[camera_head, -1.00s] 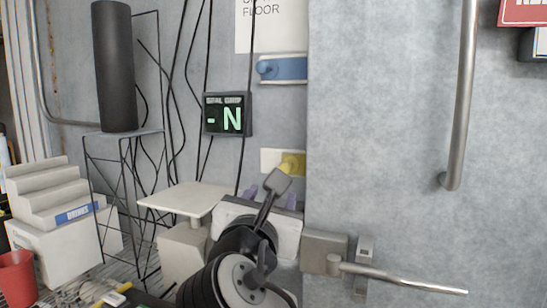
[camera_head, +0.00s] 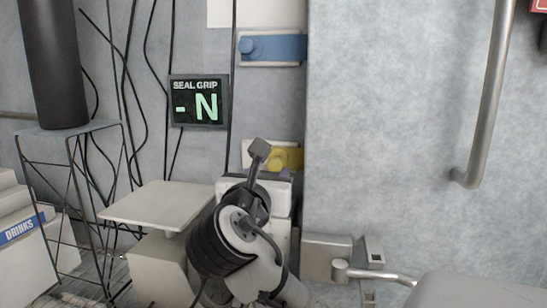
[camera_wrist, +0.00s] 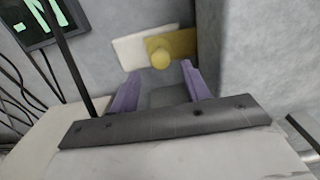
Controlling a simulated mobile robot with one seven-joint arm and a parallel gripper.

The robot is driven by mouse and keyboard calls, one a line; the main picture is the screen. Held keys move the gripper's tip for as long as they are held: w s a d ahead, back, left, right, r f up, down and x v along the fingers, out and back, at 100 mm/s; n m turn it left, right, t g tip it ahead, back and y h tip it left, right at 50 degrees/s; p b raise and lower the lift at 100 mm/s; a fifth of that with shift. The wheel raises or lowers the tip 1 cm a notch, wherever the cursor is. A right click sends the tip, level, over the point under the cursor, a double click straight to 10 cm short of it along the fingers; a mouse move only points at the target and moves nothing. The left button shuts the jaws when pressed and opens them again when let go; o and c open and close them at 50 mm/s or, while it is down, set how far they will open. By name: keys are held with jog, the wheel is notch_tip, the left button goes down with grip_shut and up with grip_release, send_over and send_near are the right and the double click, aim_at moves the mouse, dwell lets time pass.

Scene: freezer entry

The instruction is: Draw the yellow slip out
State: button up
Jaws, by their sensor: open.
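The yellow slip (camera_head: 294,157) lies against the wall beside the grey door panel's edge, with a round yellow knob (camera_head: 277,160) and a pale plate on its left. In the wrist view the yellow slip (camera_wrist: 182,44) and its knob (camera_wrist: 160,58) show just beyond the fingertips. My gripper (camera_wrist: 160,70) is open, its two purple fingers spread on either side below the knob. Nothing is between them. I cannot tell whether either finger touches the slip. In the head view my wrist hides most of the fingers and the plate's lower part.
A blue slip (camera_head: 285,48) with a blue knob is above. A screen (camera_head: 198,101) reads "SEAL GRIP - N". Cables hang on the wall. A pale tabletop (camera_head: 158,205) and wire stand are at left. The door panel (camera_head: 400,120), its long handle (camera_head: 490,110) and a lower lever (camera_head: 375,273) are at right.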

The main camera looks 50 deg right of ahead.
aim_at(273, 165)
jog(key=p+x, duration=0.1)
jog(key=x, duration=0.5)
jog(key=shift+w+d+p, duration=0.25)
jog(key=shift+d+p, duration=0.1)
jog(key=shift+p, duration=0.05)
grip_shut()
